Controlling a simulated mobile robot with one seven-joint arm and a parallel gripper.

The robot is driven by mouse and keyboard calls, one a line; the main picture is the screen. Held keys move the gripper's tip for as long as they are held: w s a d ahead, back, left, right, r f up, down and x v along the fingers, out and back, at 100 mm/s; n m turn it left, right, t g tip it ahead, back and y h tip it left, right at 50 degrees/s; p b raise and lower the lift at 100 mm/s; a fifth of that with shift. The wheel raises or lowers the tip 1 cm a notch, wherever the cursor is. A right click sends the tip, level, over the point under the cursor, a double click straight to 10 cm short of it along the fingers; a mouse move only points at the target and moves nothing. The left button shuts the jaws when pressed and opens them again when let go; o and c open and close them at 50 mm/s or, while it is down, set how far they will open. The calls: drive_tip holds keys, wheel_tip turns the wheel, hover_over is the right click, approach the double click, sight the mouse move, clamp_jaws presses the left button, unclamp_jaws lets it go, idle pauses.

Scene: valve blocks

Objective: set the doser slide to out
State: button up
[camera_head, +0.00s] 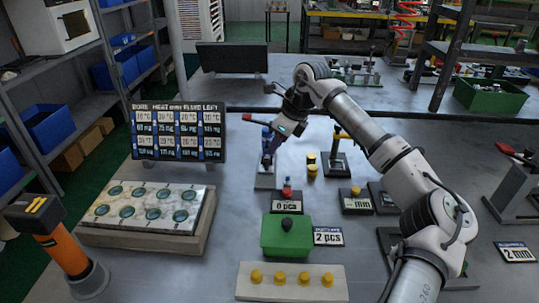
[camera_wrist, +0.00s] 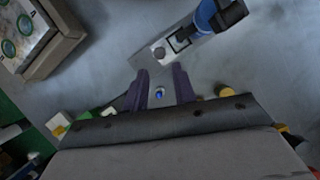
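The doser appears to be the grey plate with a blue cylinder (camera_wrist: 207,16) and a black bracket on it, at the top of the wrist view. The plate (camera_wrist: 148,60) carries a pale round spot near its lower left end. In the head view the plate (camera_head: 265,182) lies below my gripper (camera_head: 268,158), which hides much of the doser. I cannot tell which part is the slide or where it stands. In the wrist view my gripper (camera_wrist: 160,90) has its two purple fingers apart, with bare table and a small blue thing between them. The fingers appear clear of the plate.
A dark chart board (camera_head: 178,132) and a tray of round green-ringed wells (camera_head: 145,206) stand at left. A green box (camera_head: 287,236), a "0 pcs" sign (camera_head: 291,206) and yellow pegs (camera_head: 256,276) are in front. A black stand (camera_head: 336,163) is to the right.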

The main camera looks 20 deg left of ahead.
sight(267, 160)
drive_tip(key=x, duration=0.6)
drive_tip(key=shift+r+p, duration=0.1)
drive_tip(key=shift+p, duration=0.25)
drive_tip(key=shift+c, duration=0.5)
clamp_jaws()
